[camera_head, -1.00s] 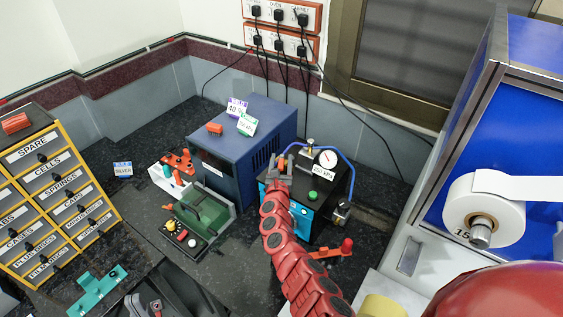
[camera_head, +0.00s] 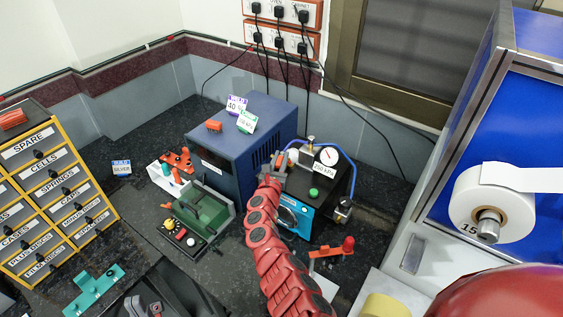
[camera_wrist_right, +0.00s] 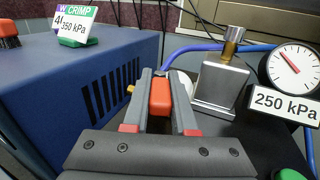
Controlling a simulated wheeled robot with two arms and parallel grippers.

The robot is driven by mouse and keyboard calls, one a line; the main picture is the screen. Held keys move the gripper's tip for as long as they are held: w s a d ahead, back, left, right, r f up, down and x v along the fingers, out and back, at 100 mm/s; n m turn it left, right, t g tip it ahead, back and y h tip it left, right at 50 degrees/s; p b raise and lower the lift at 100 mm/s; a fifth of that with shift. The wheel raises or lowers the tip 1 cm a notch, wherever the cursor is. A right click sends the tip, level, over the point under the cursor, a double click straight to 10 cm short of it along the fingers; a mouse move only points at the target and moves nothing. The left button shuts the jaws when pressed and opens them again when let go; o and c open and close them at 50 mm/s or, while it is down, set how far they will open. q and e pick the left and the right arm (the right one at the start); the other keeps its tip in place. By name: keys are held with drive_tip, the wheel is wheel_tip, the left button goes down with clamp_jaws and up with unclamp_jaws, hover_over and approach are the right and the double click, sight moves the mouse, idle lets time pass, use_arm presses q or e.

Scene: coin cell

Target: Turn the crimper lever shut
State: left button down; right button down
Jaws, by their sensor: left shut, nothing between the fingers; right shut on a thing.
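The crimper (camera_head: 304,222) is a black machine with a blue front, a round gauge and a 250 kPa tag. It stands right of the blue box in the head view. My right gripper (camera_head: 273,167) is at the crimper's back left top. In the right wrist view, its grey fingers (camera_wrist_right: 160,95) are shut on the red lever grip (camera_wrist_right: 160,98), which lies between them. The lever's arm and pivot are mostly hidden. My left gripper (camera_head: 150,303) is low at the bottom of the head view, shut and empty, away from the crimper.
A blue box (camera_head: 240,150) stands close on the left of the crimper. A green device (camera_head: 204,212) is in front of it. A blue hose (camera_head: 350,175) curves behind the gauge (camera_head: 329,156). A red-handled stand (camera_head: 330,250) is at front right, and a drawer cabinet (camera_head: 50,195) at far left.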

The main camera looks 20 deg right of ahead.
drive_tip(key=shift+w+a+f+m+g+h+b, duration=0.15)
drive_tip(key=shift+m+g+h+b, duration=0.55)
drive_tip(key=shift+b, duration=0.9)
drive_tip(key=shift+a+f+m+g+h+b, duration=0.1)
drive_tip(key=shift+m+g+h+b, duration=0.6)
drive_tip(key=shift+b, duration=0.95)
drive_tip(key=shift+w+a+f+m+g+h+b, duration=0.15)
drive_tip(key=shift+m+g+h+b, duration=0.35)
drive_tip(key=shift+h+b, duration=0.75)
drive_tip(key=shift+r+m+g+b, duration=0.3)
drive_tip(key=shift+g+b, duration=0.1)
drive_tip(key=shift+b, duration=0.55)
drive_tip(key=c, duration=0.7)
unclamp_jaws()
drive_tip(key=shift+s+a, duration=0.25)
drive_tip(key=shift+a, duration=0.1)
drive_tip(key=v, duration=1.6)
drive_tip(key=shift+s+a+r, duration=0.1)
drive_tip(key=shift+s+a, duration=0.05)
drive_tip(key=shift+s, duration=0.1)
